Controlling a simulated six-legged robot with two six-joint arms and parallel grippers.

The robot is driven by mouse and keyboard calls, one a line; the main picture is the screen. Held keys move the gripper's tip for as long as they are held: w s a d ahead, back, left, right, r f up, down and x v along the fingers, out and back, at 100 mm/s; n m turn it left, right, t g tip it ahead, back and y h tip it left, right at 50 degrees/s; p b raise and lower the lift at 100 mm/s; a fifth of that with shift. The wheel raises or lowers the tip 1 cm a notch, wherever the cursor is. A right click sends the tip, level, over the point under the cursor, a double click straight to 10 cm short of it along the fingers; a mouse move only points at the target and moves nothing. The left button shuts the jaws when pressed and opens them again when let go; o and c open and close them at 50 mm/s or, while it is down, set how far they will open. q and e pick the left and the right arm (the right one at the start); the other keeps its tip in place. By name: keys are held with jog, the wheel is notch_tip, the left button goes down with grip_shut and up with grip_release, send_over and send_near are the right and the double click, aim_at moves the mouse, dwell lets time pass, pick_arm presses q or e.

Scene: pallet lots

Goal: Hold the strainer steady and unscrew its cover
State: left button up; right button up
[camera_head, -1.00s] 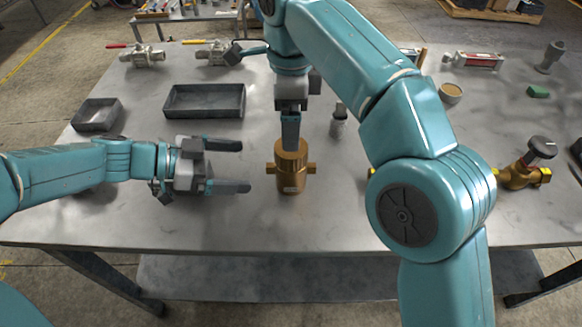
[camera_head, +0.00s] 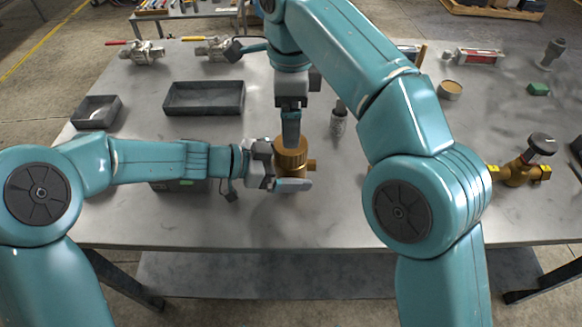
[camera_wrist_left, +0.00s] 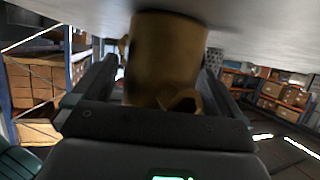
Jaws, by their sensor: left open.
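The brass strainer (camera_head: 291,169) stands upright near the front middle of the steel table, with its round ribbed cover (camera_head: 290,150) on top and a side port (camera_head: 312,164) on the right. My left gripper (camera_head: 287,174) is open around the body from the left; one finger shows in front, the other is hidden behind. In the left wrist view the strainer body (camera_wrist_left: 165,60) stands between the two open fingers, with a gap showing on the right. My right gripper (camera_head: 290,130) points straight down at the cover. Its fingers are seen edge-on, so their grip is unclear.
Two dark trays (camera_head: 204,98) (camera_head: 97,112) lie at the back left, with ball valves (camera_head: 142,53) behind. A small fitting (camera_head: 338,120) stands right of the right gripper. A brass valve (camera_head: 520,167) lies at the right. The table's front edge is close below the strainer.

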aim_at(291, 168)
pick_arm(q)
grip_shut()
pick_arm(e)
jog(key=shift+s, duration=0.1)
jog(key=shift+f, duration=4)
jog(key=c, duration=1)
jog(key=n, duration=0.5)
jog(key=shift+c, duration=0.2)
jog(key=n, duration=0.5)
jog(key=o, duration=1.2)
jog(key=shift+c, duration=0.2)
